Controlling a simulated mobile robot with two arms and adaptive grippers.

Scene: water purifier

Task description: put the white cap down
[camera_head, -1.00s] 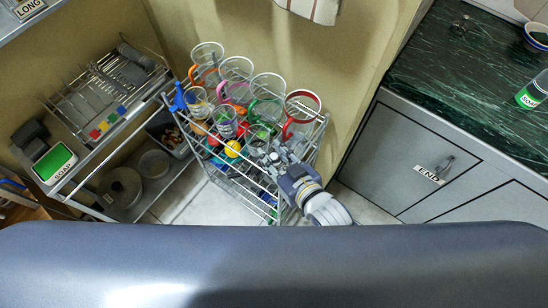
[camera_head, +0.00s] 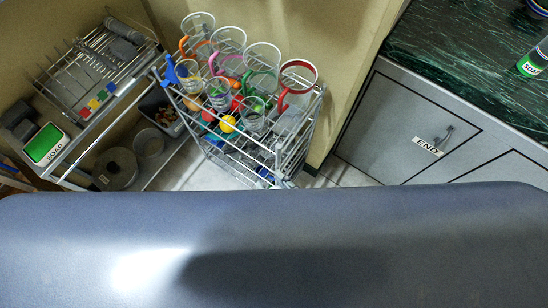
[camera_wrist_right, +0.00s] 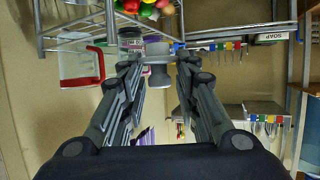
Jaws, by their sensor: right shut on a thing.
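My right gripper (camera_wrist_right: 157,78) shows in the right wrist view, its two dark fingers reaching forward on either side of a pale grey-white piece, which I take for the white cap (camera_wrist_right: 158,66). It looks grey in the shade, and its exact outline is hard to tell. In the head view the cap cannot be made out, and the gripper is largely hidden behind my own blue-grey body. My left gripper shows in neither view.
A wire rack (camera_head: 300,140) holds several clear cups, one with a red rim (camera_head: 299,73); colored balls lie below. A shelf with utensils (camera_head: 90,60) stands left.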

